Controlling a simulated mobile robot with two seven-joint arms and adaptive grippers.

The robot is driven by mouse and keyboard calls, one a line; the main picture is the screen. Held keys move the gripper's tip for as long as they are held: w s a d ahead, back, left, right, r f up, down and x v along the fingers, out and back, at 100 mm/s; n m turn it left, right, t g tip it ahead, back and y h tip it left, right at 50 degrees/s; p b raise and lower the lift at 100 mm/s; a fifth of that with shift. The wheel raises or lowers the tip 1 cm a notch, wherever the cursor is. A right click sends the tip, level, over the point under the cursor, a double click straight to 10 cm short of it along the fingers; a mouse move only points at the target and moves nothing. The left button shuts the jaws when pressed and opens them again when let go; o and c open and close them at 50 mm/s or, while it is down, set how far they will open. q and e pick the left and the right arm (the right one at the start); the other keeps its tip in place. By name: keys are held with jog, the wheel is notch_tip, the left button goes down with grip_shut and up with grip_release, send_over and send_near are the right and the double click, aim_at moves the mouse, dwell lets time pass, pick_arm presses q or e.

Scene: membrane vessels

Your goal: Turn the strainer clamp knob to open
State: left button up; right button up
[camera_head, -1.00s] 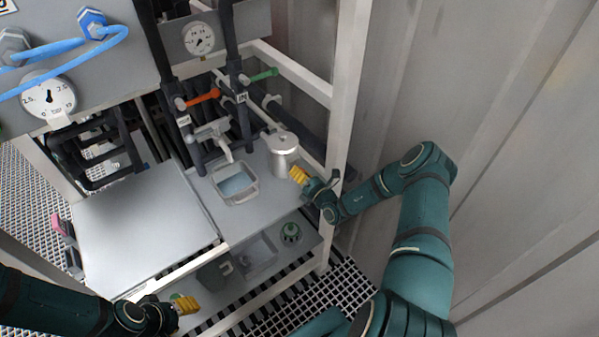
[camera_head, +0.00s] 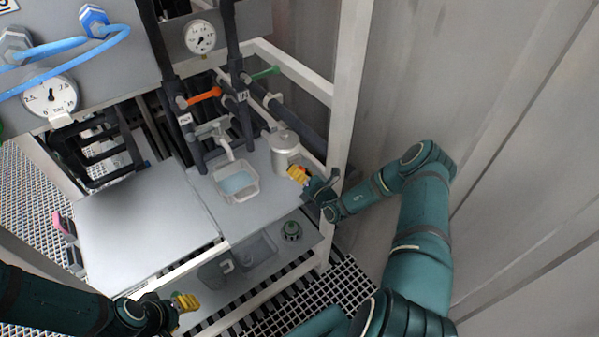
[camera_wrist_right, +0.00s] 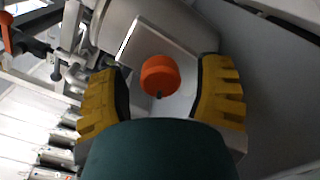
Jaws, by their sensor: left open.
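The strainer (camera_head: 284,141) is a light grey metal cylinder with a lid, standing upright at the right of the grey shelf. Its clamp knob (camera_wrist_right: 160,75) is orange and round; in the right wrist view it sits between the two yellow fingers. My right gripper (camera_head: 298,174) is at the strainer's front right side. In the right wrist view (camera_wrist_right: 162,92) its fingers are open, with a gap on both sides of the knob. My left gripper (camera_head: 185,303) is open and empty at the lower left, in front of the shelf frame, far from the strainer.
A clear square container (camera_head: 237,182) stands left of the strainer under a tap. Pipes with an orange handle (camera_head: 205,95) and a green handle (camera_head: 265,73) rise behind. A white frame post (camera_head: 346,95) stands close right of the strainer. A blank panel (camera_head: 145,225) lies left.

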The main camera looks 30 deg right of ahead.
jog(key=s+d, duration=0.1)
jog(key=s, duration=1.1)
jog(key=s+a+f+n+g+y+b, duration=0.1)
jog(key=s+a+n+g+y, duration=0.2)
jog(key=a+n+g+y, duration=0.55)
jog(key=s+a+n+g+y+b, duration=0.1)
jog(key=s+a+n+g+y, duration=0.15)
jog(key=a+n, duration=0.7)
jog(key=s+a+f+n+g+h+b, duration=0.2)
jog(key=s+a+f+n+g+h, duration=0.15)
jog(key=s+n, duration=0.4)
jog(key=s+a+f+n+g+h+b, duration=0.25)
jog(key=s+a+n+g+h, duration=0.2)
jog(key=n, duration=0.55)
jog(key=w+n+t, duration=0.1)
jog(key=n, duration=0.1)
jog(key=w+a+r+n+t, duration=0.1)
jog(key=n, duration=0.2)
jog(key=w+a+r+n+t, duration=0.1)
jog(key=w+n, duration=0.1)
jog(key=shift+a+h+b, duration=0.15)
jog(key=shift+h+b, duration=0.2)
jog(key=shift+h, duration=0.05)
